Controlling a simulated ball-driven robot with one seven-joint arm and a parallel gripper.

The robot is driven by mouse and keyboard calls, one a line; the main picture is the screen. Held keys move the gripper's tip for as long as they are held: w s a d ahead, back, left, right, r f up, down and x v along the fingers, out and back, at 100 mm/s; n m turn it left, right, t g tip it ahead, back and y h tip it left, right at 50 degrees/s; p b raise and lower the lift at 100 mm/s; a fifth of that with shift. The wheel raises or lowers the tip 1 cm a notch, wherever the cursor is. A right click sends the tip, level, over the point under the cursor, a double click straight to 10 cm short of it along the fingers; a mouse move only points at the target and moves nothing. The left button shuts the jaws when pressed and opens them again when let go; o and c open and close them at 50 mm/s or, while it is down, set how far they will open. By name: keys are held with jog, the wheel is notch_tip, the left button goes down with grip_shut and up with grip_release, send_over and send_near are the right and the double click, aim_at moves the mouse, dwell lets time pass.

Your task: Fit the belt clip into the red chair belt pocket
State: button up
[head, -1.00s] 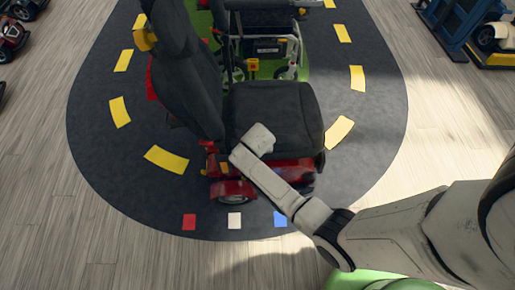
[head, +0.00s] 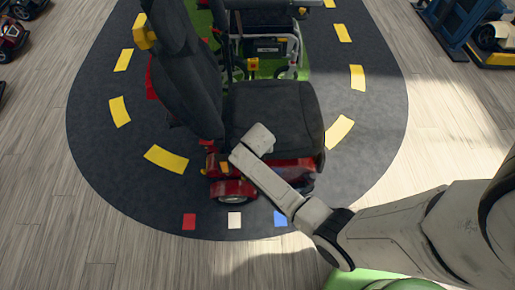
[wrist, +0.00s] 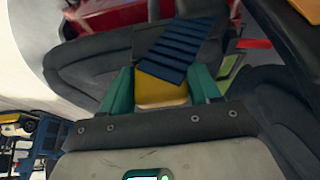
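The red chair (head: 275,110) has a black seat and backrest and a red base, and stands on the dark mat. My gripper (wrist: 160,88) has teal fingers that press on both sides of a yellow block with a dark blue ridged plate, which looks like the belt clip (wrist: 180,50). The clip points away from the gripper, close to black and red chair parts. In the head view my forearm reaches the seat's near left corner and the fingers and clip are hidden. A red and yellow fitting (head: 212,165) sits beside the backrest's foot; I cannot tell whether it is the belt pocket.
A second chair (head: 265,45) stands close behind on green floor. Red, white and blue squares (head: 235,220) mark the mat's front. Blue and yellow equipment (head: 480,35) stands at the far right. The wooden floor on both sides is mostly clear.

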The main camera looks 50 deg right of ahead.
jog(key=o, duration=0.5)
jog(key=p+v, duration=0.1)
jog(key=v, duration=0.9)
jog(key=shift+s+a+r+p, duration=0.1)
jog(key=shift+a+r+p, duration=0.1)
jog(key=shift+r+p, duration=0.15)
